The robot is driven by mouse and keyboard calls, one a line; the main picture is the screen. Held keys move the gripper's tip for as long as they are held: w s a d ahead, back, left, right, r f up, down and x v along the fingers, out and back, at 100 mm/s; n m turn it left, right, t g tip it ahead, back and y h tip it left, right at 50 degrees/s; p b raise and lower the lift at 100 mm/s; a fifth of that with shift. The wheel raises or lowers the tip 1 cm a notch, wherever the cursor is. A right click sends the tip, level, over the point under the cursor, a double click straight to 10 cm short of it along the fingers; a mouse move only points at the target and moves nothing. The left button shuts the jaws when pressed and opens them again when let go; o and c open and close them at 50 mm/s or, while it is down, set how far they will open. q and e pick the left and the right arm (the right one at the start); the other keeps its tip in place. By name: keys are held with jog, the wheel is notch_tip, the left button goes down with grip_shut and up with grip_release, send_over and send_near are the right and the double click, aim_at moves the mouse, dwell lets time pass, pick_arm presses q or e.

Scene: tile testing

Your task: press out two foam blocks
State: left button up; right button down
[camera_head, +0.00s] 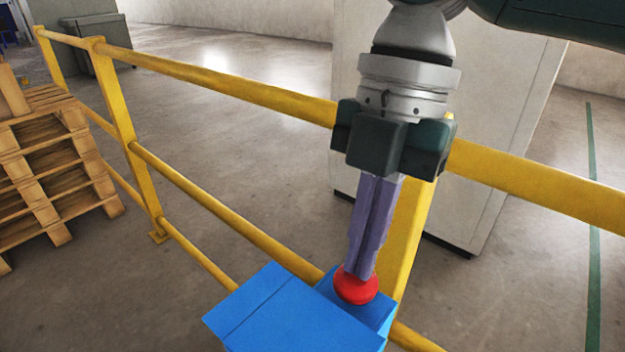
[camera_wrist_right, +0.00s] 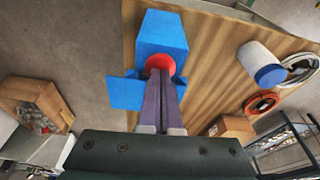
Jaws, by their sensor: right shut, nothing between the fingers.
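A blue box-shaped device (camera_head: 285,308) with a red round button (camera_head: 356,287) stands at the bottom of the head view. My right gripper (camera_head: 362,274) points down, its two purple fingers shut together with nothing between them. The fingertips are at the red button and seem to touch it; I cannot tell whether it is pressed down. In the right wrist view the blue device (camera_wrist_right: 161,36) sits on a wooden table (camera_wrist_right: 215,60), and the red button (camera_wrist_right: 160,62) is partly hidden behind the fingers. No foam block can be made out. My left gripper is not in view.
A yellow railing (camera_head: 225,82) runs behind the device, with a pale cabinet (camera_head: 490,120) beyond it. Wooden pallets (camera_head: 50,165) are stacked at left. In the wrist view, a white-and-blue cylinder (camera_wrist_right: 262,62), an orange coil (camera_wrist_right: 261,104) and a cardboard box (camera_wrist_right: 232,127) are at right.

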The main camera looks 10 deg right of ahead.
jog(key=shift+f, duration=0.1)
jog(key=shift+w+d+p, duration=0.2)
jog(key=shift+p, duration=0.1)
jog(key=shift+w+d+r, duration=0.5)
jog(key=shift+w+d, duration=0.3)
jog(key=shift+d, duration=0.1)
jog(key=v, duration=1)
jog(key=shift+p, duration=0.4)
